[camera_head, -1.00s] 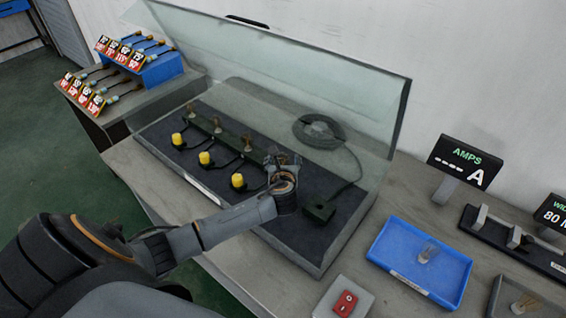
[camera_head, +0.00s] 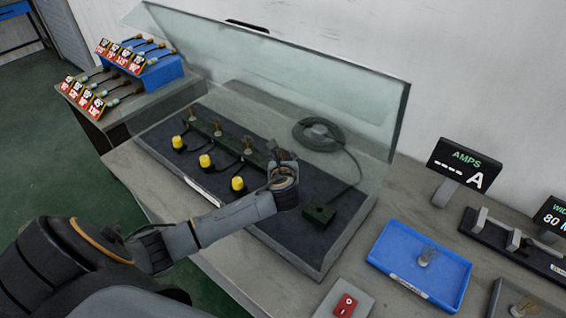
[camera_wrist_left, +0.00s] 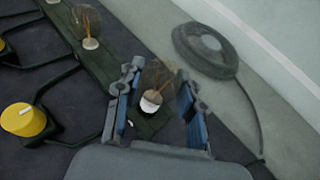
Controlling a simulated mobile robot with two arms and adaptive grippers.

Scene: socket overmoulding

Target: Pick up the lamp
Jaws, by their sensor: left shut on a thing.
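The lamp (camera_wrist_left: 151,100), a clear bulb with a white base, stands between the fingers of my left gripper (camera_wrist_left: 158,103) in the left wrist view, at the near end of a dark green rail (camera_wrist_left: 100,68). My left gripper (camera_head: 283,158) is shut on it. In the head view the gripper is over the near end of the rail and hides this lamp. Another lamp (camera_wrist_left: 90,42) stands farther along the rail, and it shows in the head view (camera_head: 247,146) as well. My right gripper is not in view.
A glass cover (camera_head: 300,75) stands raised behind the rail. Several yellow knobs (camera_head: 238,184) on black cables are left of it. A dark coil (camera_head: 318,133) lies behind, and a small green box (camera_head: 318,214) lies right. A blue tray (camera_head: 398,282) holds a bulb (camera_head: 428,256).

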